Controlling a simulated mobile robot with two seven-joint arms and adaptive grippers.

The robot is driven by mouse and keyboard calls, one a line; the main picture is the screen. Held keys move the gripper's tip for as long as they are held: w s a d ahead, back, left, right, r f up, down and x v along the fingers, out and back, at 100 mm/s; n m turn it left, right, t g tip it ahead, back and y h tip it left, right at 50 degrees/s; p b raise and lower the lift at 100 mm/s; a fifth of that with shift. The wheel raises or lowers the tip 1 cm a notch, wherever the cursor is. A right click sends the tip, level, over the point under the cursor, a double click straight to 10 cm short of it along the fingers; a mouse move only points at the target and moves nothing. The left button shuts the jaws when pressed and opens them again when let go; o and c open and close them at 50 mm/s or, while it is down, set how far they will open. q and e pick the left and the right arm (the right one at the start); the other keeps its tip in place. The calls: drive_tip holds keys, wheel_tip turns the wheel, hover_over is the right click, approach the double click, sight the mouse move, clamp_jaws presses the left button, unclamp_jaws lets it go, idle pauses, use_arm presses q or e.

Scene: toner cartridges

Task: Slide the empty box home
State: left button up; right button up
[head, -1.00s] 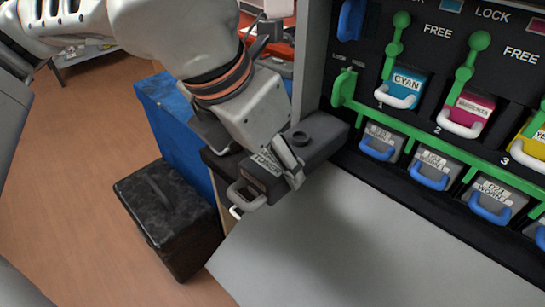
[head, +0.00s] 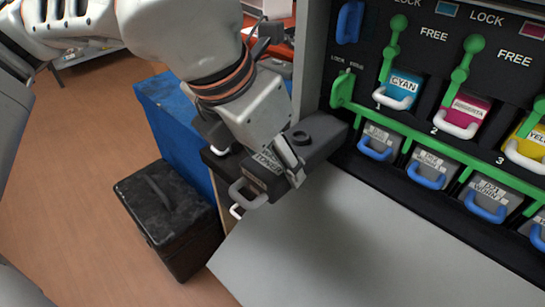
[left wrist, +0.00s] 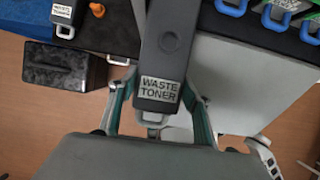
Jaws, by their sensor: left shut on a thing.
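The dark grey waste toner box (head: 310,143) has a round cap on top and a pale loop handle on its near end. My left gripper (head: 291,168) is shut on it near the handle end, with a finger along its side. In the left wrist view the box (left wrist: 167,60) lies between the two fingers (left wrist: 160,118), its WASTE TONER label towards me. Its far end is at the lower left of the printer (head: 311,65), below the green lock lever (head: 343,88). I cannot tell whether that end is inside an opening. My right gripper is not seen.
Colour cartridges (head: 403,83) and a lower row of grey boxes with blue handles (head: 375,145) fill the printer. A pale panel (head: 310,240) lies in front. A black case (head: 165,215) stands beside a blue cabinet (head: 175,115). Another labelled box (left wrist: 66,14) is at upper left in the wrist view.

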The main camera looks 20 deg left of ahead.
sight(294, 141)
use_arm(q)
drive_tip(key=shift+w, duration=0.2)
drive_tip(key=shift+w+d, duration=0.2)
drive_tip(key=shift+w, duration=0.25)
drive_tip(key=shift+w+d, duration=0.2)
drive_tip(key=shift+w, duration=0.25)
idle(0.3)
drive_tip(key=shift+w+d, duration=0.2)
drive_tip(key=shift+w, duration=0.35)
drive_tip(key=shift+w+d, duration=0.15)
drive_tip(key=shift+w, duration=0.35)
drive_tip(key=shift+w+d, duration=0.1)
drive_tip(key=shift+w, duration=0.1)
drive_tip(key=shift+w+d, duration=0.25)
drive_tip(key=shift+w, duration=0.45)
drive_tip(key=shift+f, duration=0.1)
idle(0.5)
